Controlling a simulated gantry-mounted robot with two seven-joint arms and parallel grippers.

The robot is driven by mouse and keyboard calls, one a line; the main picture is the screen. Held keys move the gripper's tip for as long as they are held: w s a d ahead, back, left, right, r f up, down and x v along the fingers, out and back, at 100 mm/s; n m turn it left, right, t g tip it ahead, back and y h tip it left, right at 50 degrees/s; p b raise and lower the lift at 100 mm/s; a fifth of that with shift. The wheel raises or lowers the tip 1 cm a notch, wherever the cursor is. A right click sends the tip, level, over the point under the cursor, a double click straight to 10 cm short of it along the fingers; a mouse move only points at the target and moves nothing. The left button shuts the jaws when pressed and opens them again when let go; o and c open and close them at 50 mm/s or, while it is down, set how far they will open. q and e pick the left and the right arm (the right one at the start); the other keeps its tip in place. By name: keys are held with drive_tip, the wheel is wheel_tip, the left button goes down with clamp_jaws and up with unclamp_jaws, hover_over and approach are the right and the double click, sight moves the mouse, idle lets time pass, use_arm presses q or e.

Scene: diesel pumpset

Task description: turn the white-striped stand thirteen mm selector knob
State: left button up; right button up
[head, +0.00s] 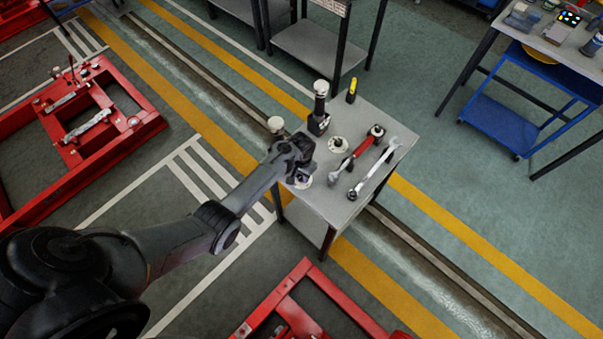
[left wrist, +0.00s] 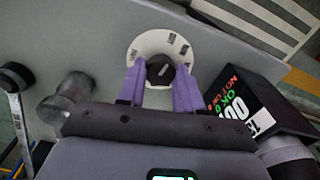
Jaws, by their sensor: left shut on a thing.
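The selector knob (left wrist: 160,68) is small, round and black with a short white stripe, set at the middle of a white dial plate (left wrist: 150,37) with dark printed marks. My left gripper (left wrist: 158,78) has its two purple fingers on either side of the knob, shut on it. In the head view the left gripper (head: 301,174) is low over the near-left part of the grey table, with the pale dial rim (head: 304,183) just below it. The black stand (left wrist: 243,95), with a display and a label reading 13, is beside the dial. My right gripper is not in view.
The small table (head: 330,202) also carries a second dial (head: 338,144), a red-handled tool (head: 364,147), a silver wrench (head: 372,174), a white-topped black stand (head: 319,122) and a yellow-black item (head: 352,90). Red frames (head: 85,125) stand on the floor.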

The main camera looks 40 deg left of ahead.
sight(301, 176)
use_arm(q)
drive_tip(key=m+p, duration=0.1)
drive_tip(key=m, duration=0.1)
drive_tip(key=shift+r+m, duration=0.1)
drive_tip(key=shift+m, duration=0.3)
drive_tip(key=shift+m+p, duration=0.5)
drive_tip(key=shift+m, duration=0.9)
drive_tip(key=o, duration=1)
drive_tip(key=shift+o, duration=0.2)
drive_tip(key=shift+r+p, duration=0.3)
drive_tip(key=shift+r, duration=0.1)
wheel_tip(301, 176, up, 10)
drive_tip(key=p, duration=0.3)
